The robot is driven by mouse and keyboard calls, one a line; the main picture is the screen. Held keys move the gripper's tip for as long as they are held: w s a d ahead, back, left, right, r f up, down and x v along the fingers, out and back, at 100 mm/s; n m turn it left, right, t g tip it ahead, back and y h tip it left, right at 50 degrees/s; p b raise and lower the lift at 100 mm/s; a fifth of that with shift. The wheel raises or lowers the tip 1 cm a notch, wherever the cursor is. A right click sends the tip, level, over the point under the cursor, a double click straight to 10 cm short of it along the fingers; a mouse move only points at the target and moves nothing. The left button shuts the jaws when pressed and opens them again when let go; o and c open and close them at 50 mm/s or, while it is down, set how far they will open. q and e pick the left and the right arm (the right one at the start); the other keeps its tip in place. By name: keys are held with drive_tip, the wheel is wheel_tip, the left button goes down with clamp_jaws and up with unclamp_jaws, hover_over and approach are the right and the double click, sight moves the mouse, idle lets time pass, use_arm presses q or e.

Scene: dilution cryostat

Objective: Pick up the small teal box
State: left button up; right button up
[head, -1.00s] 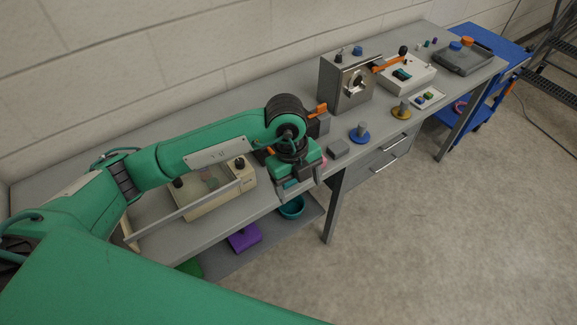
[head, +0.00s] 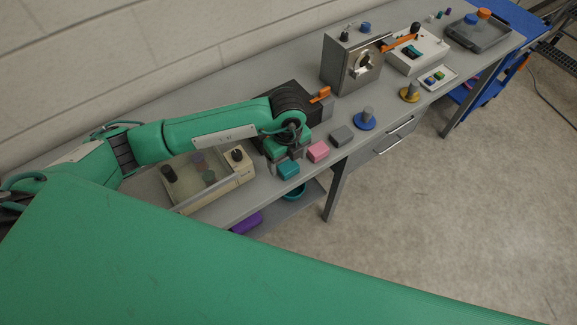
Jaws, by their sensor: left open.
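The small teal box (head: 288,169) sits near the front edge of the grey bench, left of a pink box (head: 318,151). My left gripper (head: 281,160) is just behind the teal box, pointing down, and is open. Its fingers partly show; whether they touch the box cannot be told. My right gripper is not in the head view.
A grey box (head: 342,136) and a blue-based peg (head: 365,120) stand right of the pink box. A beige device with a clear cover (head: 208,178) lies to the left. A dark block with an orange lever (head: 319,95) is behind. A teal bowl (head: 293,193) sits below the bench.

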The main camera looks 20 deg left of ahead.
sight(289, 166)
use_arm(q)
drive_tip(key=shift+w+f+p, duration=0.3)
drive_tip(key=shift+f+p, duration=0.3)
drive_tip(key=shift+f, duration=0.3)
wheel_tip(289, 166, down, 2)
drive_tip(key=shift+w+f, duration=0.15)
drive_tip(key=shift+f, duration=0.05)
drive_tip(key=shift+f+p, duration=0.3)
drive_tip(key=c, duration=1)
drive_tip(key=shift+c, duration=0.2)
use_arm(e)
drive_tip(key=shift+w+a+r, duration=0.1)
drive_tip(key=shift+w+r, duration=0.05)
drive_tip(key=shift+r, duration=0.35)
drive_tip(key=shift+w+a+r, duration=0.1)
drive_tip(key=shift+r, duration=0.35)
